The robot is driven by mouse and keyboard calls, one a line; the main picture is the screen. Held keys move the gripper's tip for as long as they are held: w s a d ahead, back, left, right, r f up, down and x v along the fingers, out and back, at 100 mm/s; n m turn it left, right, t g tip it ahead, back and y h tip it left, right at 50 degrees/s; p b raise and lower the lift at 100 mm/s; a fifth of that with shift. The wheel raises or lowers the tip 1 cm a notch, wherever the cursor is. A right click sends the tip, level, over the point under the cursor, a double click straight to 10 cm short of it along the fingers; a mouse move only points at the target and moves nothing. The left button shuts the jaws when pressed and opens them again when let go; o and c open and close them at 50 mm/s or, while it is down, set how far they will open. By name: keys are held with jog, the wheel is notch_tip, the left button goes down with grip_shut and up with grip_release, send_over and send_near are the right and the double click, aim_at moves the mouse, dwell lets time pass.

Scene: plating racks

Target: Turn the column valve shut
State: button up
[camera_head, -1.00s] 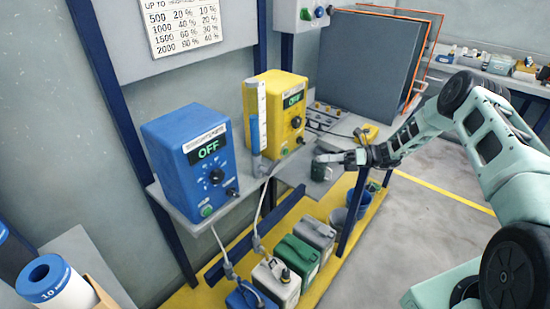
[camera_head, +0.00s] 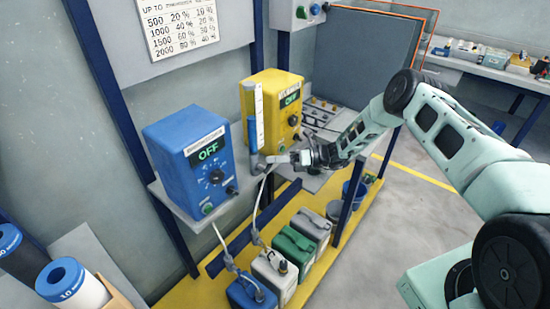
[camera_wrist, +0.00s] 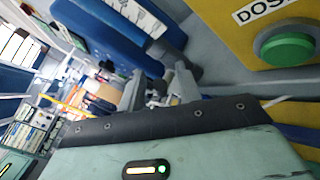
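The calibration column (camera_head: 254,132) is a narrow upright tube with a white scale and blue lower part, in front of the yellow pump box (camera_head: 262,92). The valve (camera_head: 257,162) is the small grey fitting at its foot; its handle is too small to read. My gripper (camera_head: 274,159) is just right of the valve, pointing left at it; I cannot tell whether they touch. In the wrist view the two grey fingers (camera_wrist: 160,90) stand apart with a gap between them. The yellow box (camera_wrist: 240,40) with a green button fills the upper right there.
A blue pump box (camera_head: 190,165) reading OFF stands left on the same grey shelf (camera_head: 180,200). Hoses run down to several jerrycans (camera_head: 293,248) on a yellow floor tray. A dark blue post (camera_head: 350,205) stands beneath my forearm. Open floor (camera_head: 400,220) lies to the right.

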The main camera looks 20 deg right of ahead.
grip_shut()
jog(key=shift+r, duration=0.1)
